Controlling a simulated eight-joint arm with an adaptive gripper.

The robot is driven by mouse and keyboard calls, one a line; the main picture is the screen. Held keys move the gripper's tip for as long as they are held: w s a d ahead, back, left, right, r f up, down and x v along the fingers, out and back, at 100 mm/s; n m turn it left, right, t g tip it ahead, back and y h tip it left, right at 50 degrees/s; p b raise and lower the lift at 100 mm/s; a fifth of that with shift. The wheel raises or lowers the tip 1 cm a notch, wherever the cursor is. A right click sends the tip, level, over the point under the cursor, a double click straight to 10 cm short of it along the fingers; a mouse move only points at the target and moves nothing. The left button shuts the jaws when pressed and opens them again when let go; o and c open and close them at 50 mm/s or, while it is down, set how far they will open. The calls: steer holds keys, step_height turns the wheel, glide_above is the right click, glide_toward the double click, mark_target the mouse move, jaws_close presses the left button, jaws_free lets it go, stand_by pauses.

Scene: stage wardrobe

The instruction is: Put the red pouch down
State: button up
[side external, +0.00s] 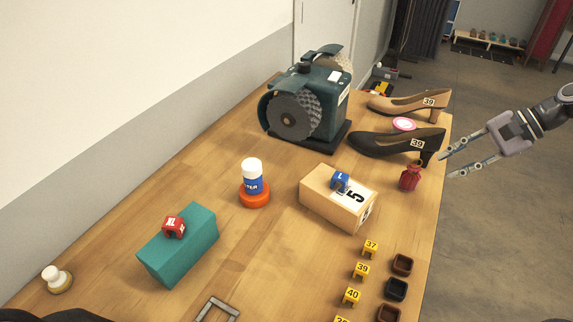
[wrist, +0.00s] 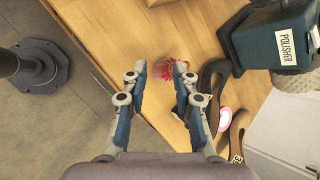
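The red pouch (side external: 410,177) stands on the wooden table near its right edge, in front of the black shoe (side external: 395,143). It also shows in the wrist view (wrist: 164,69), beyond and between the fingertips. My gripper (side external: 455,164) is open and empty, to the right of the pouch and off the table's edge in the side view. In the wrist view my gripper (wrist: 158,82) has its two fingers well apart, with a gap between them and no contact with the pouch that I can see.
A tan shoe (side external: 408,104) and a pink round tin (side external: 403,124) lie behind the black shoe. A green polisher (side external: 325,98) stands at the back. A cardboard box (side external: 320,199) with a blue tag is left of the pouch. A dark stand (wrist: 38,68) rises from the floor.

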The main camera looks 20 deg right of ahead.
steer(key=s+n+t+h, duration=0.3)
steer(key=s+n+h, duration=0.4)
steer(key=n, duration=0.8)
steer(key=shift+s+a+r, duration=0.2)
steer(key=shift+s+a, duration=0.15)
steer(key=shift+s, duration=0.3)
